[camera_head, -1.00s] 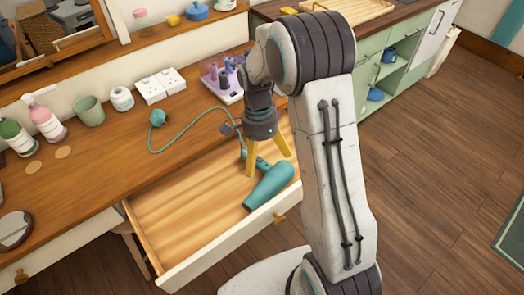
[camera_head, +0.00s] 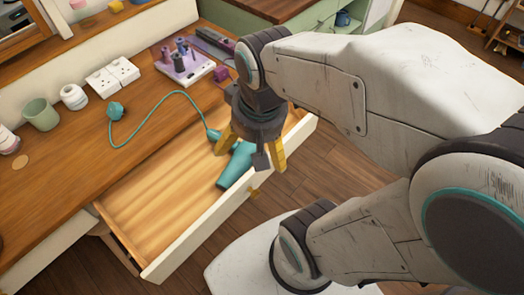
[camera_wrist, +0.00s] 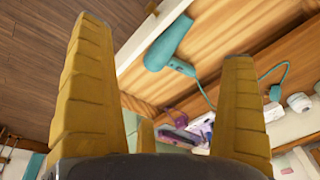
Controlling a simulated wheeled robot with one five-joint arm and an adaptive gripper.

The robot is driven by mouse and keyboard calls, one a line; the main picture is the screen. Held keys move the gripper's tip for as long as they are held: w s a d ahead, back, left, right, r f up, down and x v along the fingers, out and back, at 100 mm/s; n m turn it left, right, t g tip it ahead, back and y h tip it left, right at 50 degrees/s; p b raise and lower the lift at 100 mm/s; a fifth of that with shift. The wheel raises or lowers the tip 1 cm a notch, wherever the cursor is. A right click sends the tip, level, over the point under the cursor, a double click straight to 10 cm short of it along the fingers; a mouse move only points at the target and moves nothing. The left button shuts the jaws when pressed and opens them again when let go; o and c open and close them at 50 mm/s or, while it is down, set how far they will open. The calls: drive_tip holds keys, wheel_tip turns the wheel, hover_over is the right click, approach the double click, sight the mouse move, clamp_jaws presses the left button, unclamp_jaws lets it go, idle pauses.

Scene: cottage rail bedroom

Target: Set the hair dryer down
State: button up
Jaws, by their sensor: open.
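The teal hair dryer (camera_head: 236,166) lies in the open drawer (camera_head: 150,212), near its right end and front wall. Its cord runs over the drawer's back edge to a teal plug (camera_head: 115,110) on the wooden top. My gripper (camera_head: 249,158) is open, with its yellow fingers spread apart; in the head view it overlaps the dryer's right part. In the wrist view the hair dryer (camera_wrist: 170,42) shows beyond the spread fingers (camera_wrist: 165,95), with nothing between them. The wrist view shows the gripper apart from the dryer.
On the dresser top (camera_head: 60,185) stand a green cup (camera_head: 41,114), a white jar (camera_head: 74,97) and a lilac organiser (camera_head: 184,70). White sockets (camera_head: 113,77) are at the back. The left part of the drawer is empty.

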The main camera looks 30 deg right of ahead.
drive_tip(key=shift+s+n+t, duration=0.4)
drive_tip(key=shift+s+n, duration=0.9)
drive_tip(key=shift+s, duration=0.35)
drive_tip(key=shift+r, duration=0.15)
